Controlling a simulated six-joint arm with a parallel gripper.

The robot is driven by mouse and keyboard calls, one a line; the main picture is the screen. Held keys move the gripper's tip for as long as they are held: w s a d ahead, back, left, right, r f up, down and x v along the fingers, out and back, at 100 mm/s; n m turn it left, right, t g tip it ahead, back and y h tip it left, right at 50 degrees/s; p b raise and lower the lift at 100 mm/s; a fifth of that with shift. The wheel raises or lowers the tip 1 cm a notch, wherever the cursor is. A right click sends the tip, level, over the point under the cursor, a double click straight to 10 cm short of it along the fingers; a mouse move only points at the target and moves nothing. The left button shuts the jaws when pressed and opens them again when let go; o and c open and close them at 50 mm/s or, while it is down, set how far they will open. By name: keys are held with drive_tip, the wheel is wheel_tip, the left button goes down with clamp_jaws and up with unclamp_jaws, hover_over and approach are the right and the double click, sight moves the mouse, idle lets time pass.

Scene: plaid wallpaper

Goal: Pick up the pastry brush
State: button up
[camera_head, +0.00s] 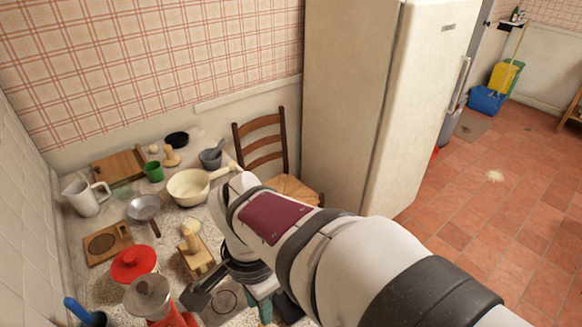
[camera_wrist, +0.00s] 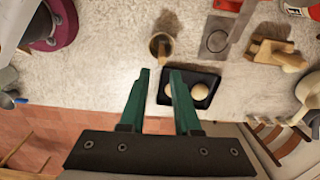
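My gripper (camera_wrist: 160,72) shows in the camera_wrist view with its two green fingers apart and nothing between them. Just beyond the fingertips, a small brown cup-like holder with a light wooden piece (camera_wrist: 161,46) stands on the pale counter. The wooden piece may be the pastry brush's handle, but I cannot tell. The right finger overlaps the near side of a black tray (camera_wrist: 209,80) with two round, egg-like things. In the camera_head view, my arm hides most of the gripper; a bit of green finger (camera_head: 265,308) shows. No pastry brush is clearly recognisable there.
A wooden block with a knob (camera_wrist: 270,52) and a square plate (camera_wrist: 215,42) lie right of the cup. A dark red round object (camera_wrist: 62,20) stands left. Bare counter lies left of the cup.

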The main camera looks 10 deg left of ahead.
drive_tip(key=f, duration=1.6)
drive_tip(key=shift+w, duration=0.25)
drive_tip(key=shift+r, duration=0.1)
clamp_jaws()
